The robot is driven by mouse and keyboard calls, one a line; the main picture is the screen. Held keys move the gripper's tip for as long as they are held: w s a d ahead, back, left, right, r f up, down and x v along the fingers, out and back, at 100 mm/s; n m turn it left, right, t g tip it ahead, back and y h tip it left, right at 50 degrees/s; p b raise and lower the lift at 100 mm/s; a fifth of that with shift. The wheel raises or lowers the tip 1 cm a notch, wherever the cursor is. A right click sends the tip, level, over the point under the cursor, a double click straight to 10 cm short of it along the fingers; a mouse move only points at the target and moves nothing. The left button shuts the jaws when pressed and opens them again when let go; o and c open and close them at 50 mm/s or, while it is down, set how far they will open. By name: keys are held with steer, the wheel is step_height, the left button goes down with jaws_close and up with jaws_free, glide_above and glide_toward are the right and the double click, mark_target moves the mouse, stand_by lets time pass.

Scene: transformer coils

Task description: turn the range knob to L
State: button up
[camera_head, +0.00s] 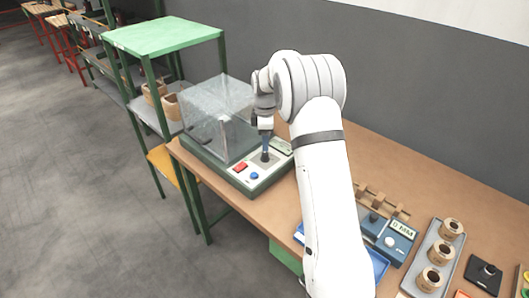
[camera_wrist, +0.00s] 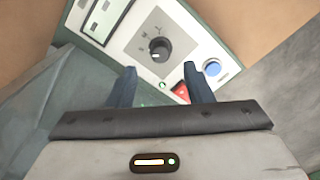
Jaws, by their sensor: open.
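The dark round range knob (camera_wrist: 160,49) sits on a pale control panel (camera_wrist: 133,52) in the wrist view, with printed marks around it too small to read. A light mark shows on the knob's lower left, but I cannot tell its setting. My gripper (camera_wrist: 160,69) is open, with one finger on each side below the knob in the picture and nothing between them. In the head view my gripper (camera_head: 266,137) points down just above the dark knob (camera_head: 265,157). I cannot tell whether the fingers touch anything.
The panel carries a red switch (camera_head: 240,166), a blue button (camera_head: 254,176) and a small display (camera_head: 281,146). A clear cover (camera_head: 215,112) stands left of my gripper. A blue meter (camera_head: 390,238) and a tray of coils (camera_head: 415,270) lie to the right.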

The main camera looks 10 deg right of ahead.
mark_target(265, 153)
step_height(265, 153, down, 6)
steer(key=shift+f+p, duration=0.15)
steer(key=shift+p, duration=0.2)
steer(key=c, duration=1)
